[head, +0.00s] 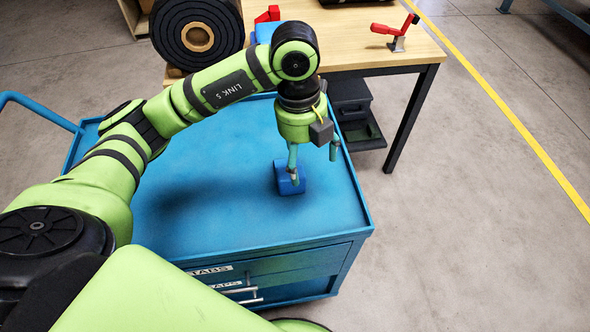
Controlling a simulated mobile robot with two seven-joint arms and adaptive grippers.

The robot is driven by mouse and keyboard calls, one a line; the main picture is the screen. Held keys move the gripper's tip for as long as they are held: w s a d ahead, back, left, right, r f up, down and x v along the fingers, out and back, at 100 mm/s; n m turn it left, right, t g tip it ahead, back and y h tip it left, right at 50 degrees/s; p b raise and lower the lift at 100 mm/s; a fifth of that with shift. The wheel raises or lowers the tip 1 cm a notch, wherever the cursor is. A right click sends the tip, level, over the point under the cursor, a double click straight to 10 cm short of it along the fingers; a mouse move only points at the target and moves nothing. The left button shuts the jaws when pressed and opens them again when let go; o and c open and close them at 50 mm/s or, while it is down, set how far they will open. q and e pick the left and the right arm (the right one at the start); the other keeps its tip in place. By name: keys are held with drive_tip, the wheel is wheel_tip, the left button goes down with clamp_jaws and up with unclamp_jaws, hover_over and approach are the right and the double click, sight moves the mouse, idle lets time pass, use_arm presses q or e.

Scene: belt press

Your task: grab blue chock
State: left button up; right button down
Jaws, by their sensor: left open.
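The blue chock (291,183) is a small dark blue block on the right part of the blue cart top. My left gripper (314,170) points down over the cart with its fingers spread. One finger overlaps the chock in the picture, and the other hangs to the right of it. I cannot tell whether the near finger touches the chock. The gripper is open and holds nothing that I can see. Part of the chock is hidden behind the finger. My right gripper is not in view.
The blue cart (215,223) has a raised rim and drawers in front; its top is bare left of the chock. Behind it stands a wooden table (365,42) with a black roll (166,38) and a red-handled clamp (397,40). A dark case (351,100) sits below.

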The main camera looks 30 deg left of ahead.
sight(285, 187)
use_arm(q)
drive_tip(key=shift+w+a+r+n+y, duration=0.1)
drive_tip(key=shift+w+a+n+y, duration=0.15)
drive_tip(key=shift+a, duration=0.3)
drive_tip(key=shift+w+a+n+y, duration=0.1)
drive_tip(key=shift+a+y, duration=0.25)
drive_tip(key=shift+a, duration=0.5)
drive_tip(key=f, duration=0.4)
drive_tip(key=f+p, duration=0.1)
drive_tip(key=f, duration=0.1)
drive_tip(key=shift+s+a+f, duration=0.2)
drive_tip(key=shift+a+f, duration=0.15)
drive_tip(key=shift+f, duration=0.05)
clamp_jaws()
